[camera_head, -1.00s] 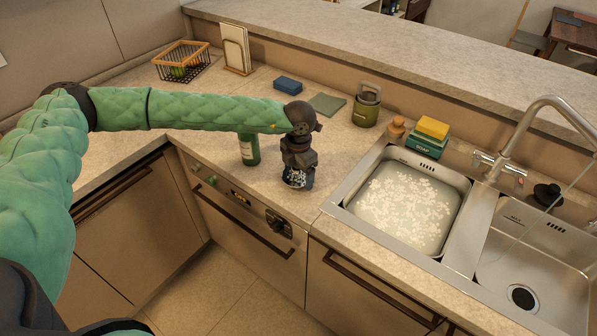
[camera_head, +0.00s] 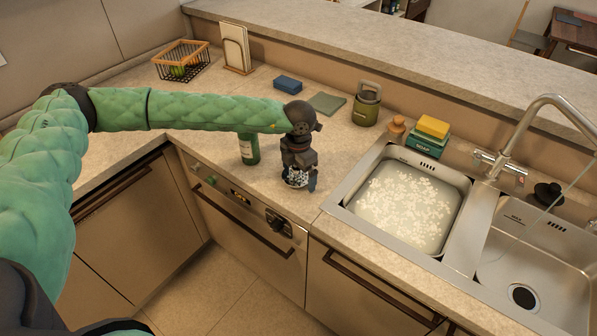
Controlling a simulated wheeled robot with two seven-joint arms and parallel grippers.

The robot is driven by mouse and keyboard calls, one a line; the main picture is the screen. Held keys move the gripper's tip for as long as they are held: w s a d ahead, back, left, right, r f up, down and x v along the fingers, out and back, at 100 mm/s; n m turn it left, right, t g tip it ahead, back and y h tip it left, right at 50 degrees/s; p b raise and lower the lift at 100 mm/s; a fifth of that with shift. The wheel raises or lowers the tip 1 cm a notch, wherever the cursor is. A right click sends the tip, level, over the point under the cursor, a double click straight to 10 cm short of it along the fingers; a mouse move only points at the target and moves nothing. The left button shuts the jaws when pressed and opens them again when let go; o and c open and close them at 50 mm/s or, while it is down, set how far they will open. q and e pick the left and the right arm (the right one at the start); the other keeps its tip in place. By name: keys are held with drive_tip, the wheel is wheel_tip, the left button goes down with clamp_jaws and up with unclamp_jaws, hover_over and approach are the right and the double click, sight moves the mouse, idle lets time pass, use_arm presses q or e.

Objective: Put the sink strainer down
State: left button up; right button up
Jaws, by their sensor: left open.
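My left gripper (camera_head: 299,184) points down at the counter just left of the sink, with its fingers open and spread apart. A small speckled grey-and-white thing, which looks like the sink strainer (camera_head: 294,179), sits between and under the fingers at the countertop. The fingers and wrist partly hide it, and I cannot tell whether a finger still touches it. My right gripper is not in view.
The left sink basin (camera_head: 402,208) holds water with pale floating bits. The right basin (camera_head: 535,262) is empty. A green bottle (camera_head: 249,150) stands behind my left forearm. A soap box with a yellow sponge (camera_head: 432,128) and a green canister (camera_head: 367,106) stand behind the sink.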

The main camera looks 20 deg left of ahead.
use_arm(q)
drive_tip(key=shift+r+p, duration=0.1)
drive_tip(key=shift+p, duration=0.25)
drive_tip(key=shift+r+b, duration=0.35)
drive_tip(key=shift+r, duration=0.3)
drive_tip(key=shift+w+r+b, duration=0.1)
drive_tip(key=shift+r+b, duration=0.25)
drive_tip(key=shift+r, duration=0.15)
drive_tip(key=r, duration=0.1)
drive_tip(key=r+b, duration=0.2)
drive_tip(key=r, duration=0.1)
drive_tip(key=shift+w+a+r, duration=0.1)
drive_tip(key=shift+w, duration=0.15)
drive_tip(key=shift+r+b, duration=0.3)
drive_tip(key=shift+r, duration=0.25)
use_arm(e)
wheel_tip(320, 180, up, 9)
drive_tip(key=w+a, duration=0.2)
